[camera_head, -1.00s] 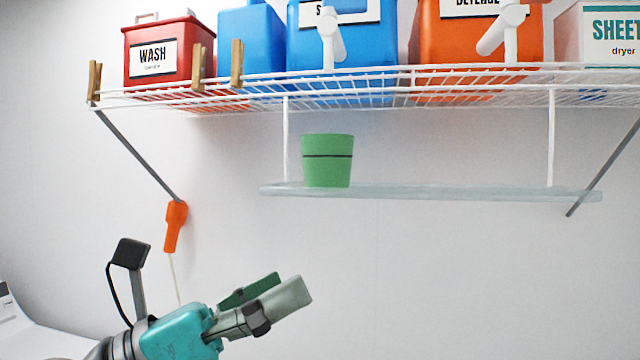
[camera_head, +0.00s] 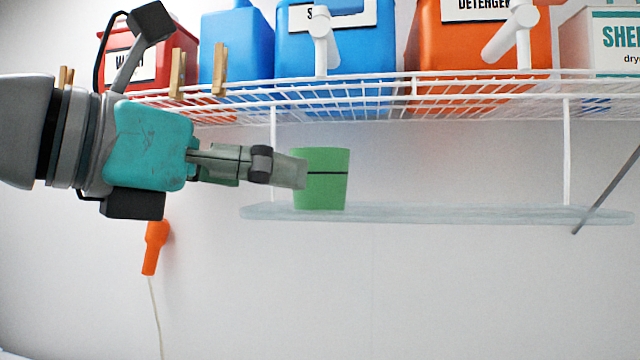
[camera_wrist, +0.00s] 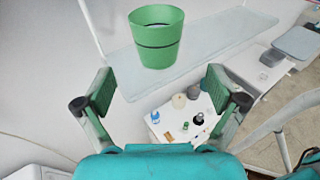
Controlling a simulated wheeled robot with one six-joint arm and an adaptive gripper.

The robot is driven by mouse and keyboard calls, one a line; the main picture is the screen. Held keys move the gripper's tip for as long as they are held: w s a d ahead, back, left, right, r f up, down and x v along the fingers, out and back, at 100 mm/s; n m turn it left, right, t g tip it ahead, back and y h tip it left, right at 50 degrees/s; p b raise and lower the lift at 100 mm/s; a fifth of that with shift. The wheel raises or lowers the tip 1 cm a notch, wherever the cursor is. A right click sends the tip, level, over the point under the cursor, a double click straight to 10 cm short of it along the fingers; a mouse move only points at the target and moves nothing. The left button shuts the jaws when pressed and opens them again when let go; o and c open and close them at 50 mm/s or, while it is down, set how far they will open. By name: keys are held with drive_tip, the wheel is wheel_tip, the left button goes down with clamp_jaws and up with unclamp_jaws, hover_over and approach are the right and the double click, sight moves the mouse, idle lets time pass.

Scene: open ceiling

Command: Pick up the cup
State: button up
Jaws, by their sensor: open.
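The green cup (camera_head: 328,180) with a dark band stands upright near the left end of a glass shelf (camera_head: 450,214). My gripper (camera_head: 300,170) points right at the height of the cup, and its fingertips overlap the cup's left edge in the head view. In the wrist view my gripper (camera_wrist: 160,92) is open, fingers wide apart and nothing between them. There the cup (camera_wrist: 156,40) stands upright on the shelf (camera_wrist: 215,42), beyond the fingertips and centred between them. Whether a finger touches the cup cannot be told.
A white wire rack (camera_head: 400,95) with a red box, blue containers and an orange detergent container (camera_head: 482,45) hangs above the shelf. An orange object (camera_head: 155,247) with a cord hangs below left. Small items stand on a white surface (camera_wrist: 180,120) far below. The shelf right of the cup is clear.

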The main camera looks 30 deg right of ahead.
sight(319, 183)
drive_tip(key=x, duration=0.9)
drive_tip(key=shift+w+a, duration=0.1)
drive_tip(key=shift+w, duration=0.05)
drive_tip(key=c, duration=1.4)
drive_tip(key=shift+c, duration=0.2)
drive_tip(key=shift+r, duration=0.2)
